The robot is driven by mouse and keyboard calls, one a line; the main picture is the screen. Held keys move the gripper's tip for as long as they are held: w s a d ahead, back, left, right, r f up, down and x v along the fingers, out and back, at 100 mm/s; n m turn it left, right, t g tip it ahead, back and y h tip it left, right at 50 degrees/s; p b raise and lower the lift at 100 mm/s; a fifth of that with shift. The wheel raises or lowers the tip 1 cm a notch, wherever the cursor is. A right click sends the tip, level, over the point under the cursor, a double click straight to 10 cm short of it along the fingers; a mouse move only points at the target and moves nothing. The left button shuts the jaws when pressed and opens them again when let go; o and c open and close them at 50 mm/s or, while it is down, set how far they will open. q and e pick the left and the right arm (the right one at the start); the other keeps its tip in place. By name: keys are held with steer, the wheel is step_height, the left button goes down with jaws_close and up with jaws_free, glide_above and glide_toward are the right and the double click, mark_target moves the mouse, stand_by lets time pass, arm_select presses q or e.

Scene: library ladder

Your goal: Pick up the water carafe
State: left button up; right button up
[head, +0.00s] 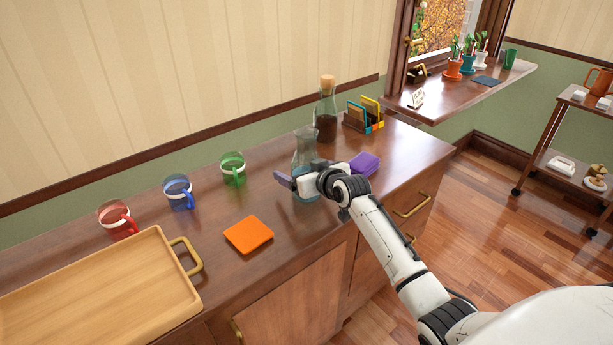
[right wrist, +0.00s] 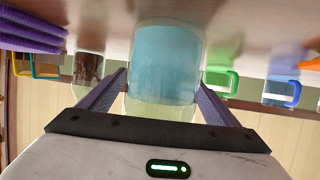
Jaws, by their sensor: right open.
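The water carafe (head: 305,148) is clear glass with pale blue water in it and stands upright on the wooden cabinet top. In the right wrist view the carafe (right wrist: 166,62) fills the middle, with the picture upside down. My right gripper (head: 303,180) is at the lower part of the carafe and hides some of it. In the wrist view its two purple fingers (right wrist: 161,92) are open, one on each side of the glass. I cannot tell whether either finger touches it. My left gripper is not in view.
A corked bottle of dark liquid (head: 326,108) and a card holder (head: 364,115) stand behind the carafe. Purple cloths (head: 364,163) lie to its right. An orange coaster (head: 249,234), green (head: 232,168), blue (head: 178,191) and red (head: 116,218) mugs and a wooden tray (head: 190,285) are left.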

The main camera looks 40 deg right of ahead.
mark_target(300, 135)
steer(key=c, duration=1.6)
steer(key=shift+w+r, duration=0.1)
steer(key=shift+r, duration=0.1)
steer(key=shift+c, duration=1.4)
step_height(300, 135, up, 10)
steer(key=shift+r, duration=0.1)
